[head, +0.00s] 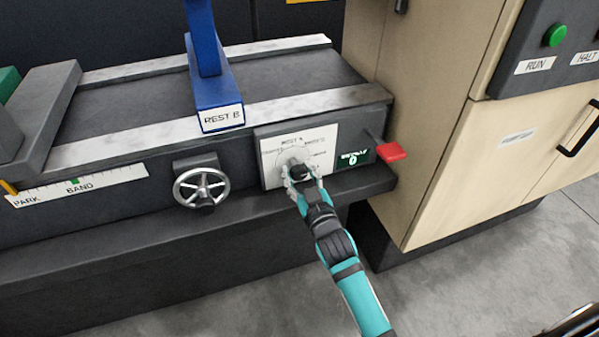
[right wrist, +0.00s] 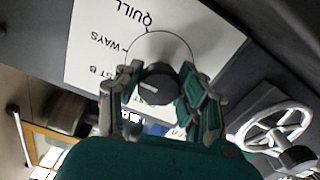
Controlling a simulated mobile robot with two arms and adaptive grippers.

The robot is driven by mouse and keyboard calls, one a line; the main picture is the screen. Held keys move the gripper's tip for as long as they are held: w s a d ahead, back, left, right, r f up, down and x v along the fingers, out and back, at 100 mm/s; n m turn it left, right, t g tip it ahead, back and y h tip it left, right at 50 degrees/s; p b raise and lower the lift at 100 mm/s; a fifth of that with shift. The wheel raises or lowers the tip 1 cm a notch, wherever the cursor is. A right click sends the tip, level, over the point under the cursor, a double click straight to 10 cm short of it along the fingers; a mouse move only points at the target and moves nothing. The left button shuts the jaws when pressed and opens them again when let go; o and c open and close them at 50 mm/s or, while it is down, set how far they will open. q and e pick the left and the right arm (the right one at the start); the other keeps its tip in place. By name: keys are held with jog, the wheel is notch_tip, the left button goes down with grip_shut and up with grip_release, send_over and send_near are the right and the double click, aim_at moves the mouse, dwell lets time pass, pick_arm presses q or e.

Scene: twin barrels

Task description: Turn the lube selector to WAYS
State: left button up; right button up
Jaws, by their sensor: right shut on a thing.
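The lube selector is a dark round knob (right wrist: 158,84) on a white label plate (head: 316,146) on the machine's front. In the right wrist view the plate (right wrist: 150,38) reads QUILL, WAYS and a partly hidden label ending in "ST B". A white pointer mark on the knob points left in that view, nearer the "ST B" label than WAYS; a finger partly covers that side. My right gripper (head: 302,181) is shut on the knob, with one finger on each side, also seen in the right wrist view (right wrist: 160,92). My left gripper is not in view.
A silver handwheel (head: 200,187) sits left of the plate. A red-tipped lever (head: 390,152) and a small green display (head: 354,158) are close on the right. A blue REST B post (head: 212,90) stands above. A wooden cabinet (head: 440,170) is further right.

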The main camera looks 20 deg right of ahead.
jog(key=o, duration=1.2)
jog(key=shift+s, duration=0.1)
jog(key=s, duration=1.2)
jog(key=shift+d, duration=0.2)
